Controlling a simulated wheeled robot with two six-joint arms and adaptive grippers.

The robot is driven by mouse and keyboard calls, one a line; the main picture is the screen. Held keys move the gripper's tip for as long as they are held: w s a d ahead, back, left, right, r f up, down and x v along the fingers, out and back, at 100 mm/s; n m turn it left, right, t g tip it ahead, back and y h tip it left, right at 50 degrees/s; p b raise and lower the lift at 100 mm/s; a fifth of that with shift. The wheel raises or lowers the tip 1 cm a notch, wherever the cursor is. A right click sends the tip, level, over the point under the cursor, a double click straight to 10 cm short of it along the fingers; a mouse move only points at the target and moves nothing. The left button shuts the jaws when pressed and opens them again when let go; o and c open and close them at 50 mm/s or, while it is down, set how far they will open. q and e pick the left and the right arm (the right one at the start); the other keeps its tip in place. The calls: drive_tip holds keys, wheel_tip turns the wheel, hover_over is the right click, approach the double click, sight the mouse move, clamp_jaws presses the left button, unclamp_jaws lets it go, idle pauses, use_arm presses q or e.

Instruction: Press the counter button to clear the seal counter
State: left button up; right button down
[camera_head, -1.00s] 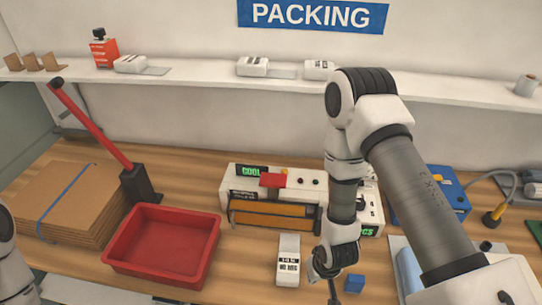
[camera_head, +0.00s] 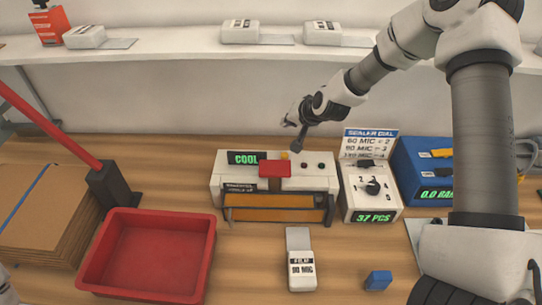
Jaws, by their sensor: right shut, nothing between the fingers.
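The white sealer (camera_head: 222,190) stands at the middle of the bench, with a green COOL display, a red block on top, a yellow button (camera_head: 284,155) and two dark buttons (camera_head: 312,166). To its right is a white dial box (camera_head: 355,200) with a black knob (camera_head: 372,187), a dark piece above the knob and a green display reading 37 PCS (camera_head: 375,218). I cannot tell which button is the counter's. My right gripper (camera_head: 297,148) is shut and empty, pointing down over the sealer's back edge, near the yellow button. My left gripper is out of view.
A red tray (camera_head: 95,262), flat cardboard (camera_head: 35,230) and a red lever (camera_head: 40,122) lie left. A white film pack (camera_head: 301,268) and blue block (camera_head: 378,281) sit in front. A blue device (camera_head: 411,170) is at right. The shelf (camera_head: 190,45) runs behind.

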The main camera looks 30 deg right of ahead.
sight(286, 155)
wheel_tip(286, 155, down, 9)
drive_tip(key=b, duration=0.8)
drive_tip(key=shift+f, duration=0.2)
drive_tip(key=shift+s+r, duration=0.2)
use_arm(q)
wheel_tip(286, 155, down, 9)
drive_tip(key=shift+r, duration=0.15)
use_arm(e)
drive_tip(key=shift+f, duration=0.15)
idle(0.3)
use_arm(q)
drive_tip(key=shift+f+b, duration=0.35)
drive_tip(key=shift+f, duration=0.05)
use_arm(e)
drive_tip(key=shift+f, duration=0.35)
